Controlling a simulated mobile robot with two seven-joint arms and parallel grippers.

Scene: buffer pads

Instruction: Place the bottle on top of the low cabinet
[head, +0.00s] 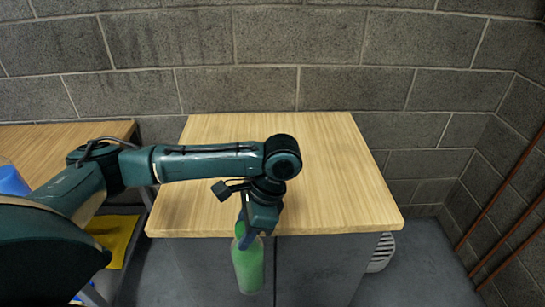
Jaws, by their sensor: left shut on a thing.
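The green bottle (248,265) hangs upright below my left gripper (246,236), in the lower middle of the head view. My left gripper is shut on the bottle near its top; the fingers partly hide the neck. The low cabinet (340,185) has a light wood top and grey front doors. The bottle is at the cabinet's front side, and most of it shows below the front edge of the top. Whether it touches the cabinet front cannot be told. My right gripper is not in view.
The cabinet top is bare apart from my arm above it. A wooden table (50,145) with a blue object (12,181) stands at the left, with a yellow item (117,238) below. A grey block wall is behind; red-brown pipes (510,175) run at the right.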

